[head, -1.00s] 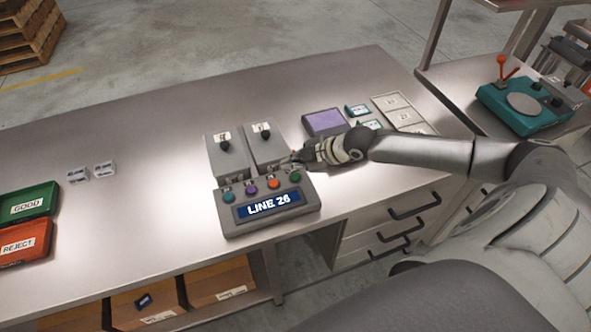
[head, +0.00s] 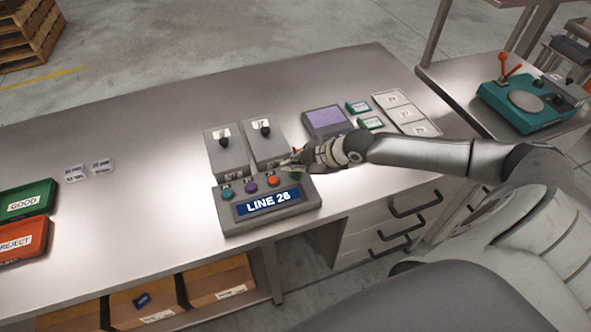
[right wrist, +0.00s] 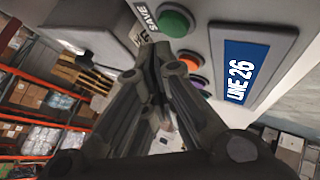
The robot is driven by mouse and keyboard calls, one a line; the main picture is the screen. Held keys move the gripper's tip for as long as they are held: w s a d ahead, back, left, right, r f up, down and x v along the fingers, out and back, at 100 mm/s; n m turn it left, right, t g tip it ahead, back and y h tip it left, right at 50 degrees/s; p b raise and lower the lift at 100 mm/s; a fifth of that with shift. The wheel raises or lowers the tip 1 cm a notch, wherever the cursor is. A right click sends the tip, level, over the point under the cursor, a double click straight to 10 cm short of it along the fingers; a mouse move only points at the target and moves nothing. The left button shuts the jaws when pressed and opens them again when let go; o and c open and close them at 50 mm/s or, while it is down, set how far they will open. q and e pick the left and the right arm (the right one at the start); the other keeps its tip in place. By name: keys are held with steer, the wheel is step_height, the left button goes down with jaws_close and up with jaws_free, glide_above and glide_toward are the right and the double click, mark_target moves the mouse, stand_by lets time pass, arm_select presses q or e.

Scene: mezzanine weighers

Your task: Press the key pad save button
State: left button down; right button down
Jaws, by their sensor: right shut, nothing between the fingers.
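The grey key pad (head: 230,222) stands near the front edge of the bench, with a blue display reading LINE 26. Teal (head: 228,194), purple (head: 250,188) and orange (head: 273,181) buttons show in a row behind the display. The green button at the row's right end is hidden by my gripper in the head view. In the right wrist view the green save button (right wrist: 174,21) shows beside a SAVE label (right wrist: 144,18). My right gripper (head: 288,165) is shut and empty, its tips close by the green button; I cannot tell whether they touch the pad. My left gripper is out of view.
Two grey boxes with black knobs (head: 224,141) (head: 265,131) stand just behind the pad. A purple-topped unit (head: 326,121) and white labelled tiles (head: 405,115) lie to the right. Green (head: 28,202) and red (head: 22,241) bins are far left.

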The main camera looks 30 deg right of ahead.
mark_target(293, 176)
steer(key=shift+f, duration=0.1)
stand_by(0.6)
steer(key=shift+f, duration=0.35)
steer(key=shift+f+b, duration=0.4)
steer(key=shift+f, duration=0.05)
stand_by(0.8)
steer(key=shift+r, duration=0.15)
steer(key=shift+r+p, duration=0.7)
steer(key=shift+p, duration=0.1)
steer(key=shift+r, duration=0.1)
step_height(293, 176, up, 5)
steer(key=p, duration=0.4)
steer(key=shift+p, duration=0.3)
steer(key=shift+a, duration=0.1)
